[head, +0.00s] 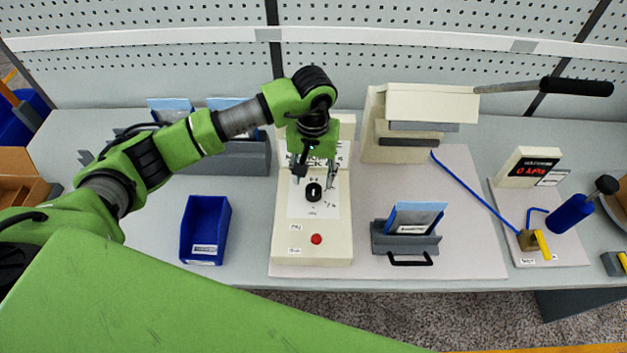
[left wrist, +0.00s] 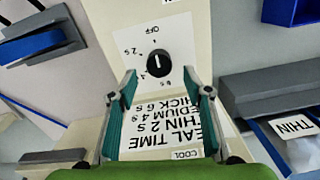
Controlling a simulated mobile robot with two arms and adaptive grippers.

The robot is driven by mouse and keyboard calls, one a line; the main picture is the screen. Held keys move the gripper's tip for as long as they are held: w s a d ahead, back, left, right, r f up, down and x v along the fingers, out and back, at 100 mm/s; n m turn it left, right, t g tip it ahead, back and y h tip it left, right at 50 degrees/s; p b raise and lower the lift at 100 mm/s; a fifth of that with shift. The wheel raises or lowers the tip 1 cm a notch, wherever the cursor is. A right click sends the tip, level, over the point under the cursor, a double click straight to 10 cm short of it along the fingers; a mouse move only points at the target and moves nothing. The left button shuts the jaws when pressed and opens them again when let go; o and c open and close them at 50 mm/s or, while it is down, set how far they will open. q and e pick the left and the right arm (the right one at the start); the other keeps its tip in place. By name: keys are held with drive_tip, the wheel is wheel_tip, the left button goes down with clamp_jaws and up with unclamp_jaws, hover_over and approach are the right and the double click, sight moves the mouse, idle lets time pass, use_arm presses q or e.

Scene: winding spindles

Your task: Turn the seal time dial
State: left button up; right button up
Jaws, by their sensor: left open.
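The seal time dial (head: 313,191) is a black round knob on a white label on the cream control box (head: 289,246). In the left wrist view the dial (left wrist: 158,63) has a white pointer line, and the printed marks OFF, 2 S and 4 stand around it. My left gripper (head: 315,178) is open and points down over the box, close to the dial. In the left wrist view its two teal fingers (left wrist: 160,80) are spread to either side, with the dial seen just beyond and between the tips. No contact with the dial shows. My right gripper is in neither view.
A red button (head: 316,239) sits below the dial. A blue bin (head: 206,232) stands left and a grey holder (head: 405,241) with a blue pouch right. A lever sealer (head: 425,105) is behind. A gauge board (head: 560,232) is far right.

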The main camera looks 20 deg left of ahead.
sight(314, 189)
use_arm(q)
drive_tip(key=shift+f+p, duration=0.65)
drive_tip(key=shift+f, duration=1.8)
drive_tip(key=c, duration=1.1)
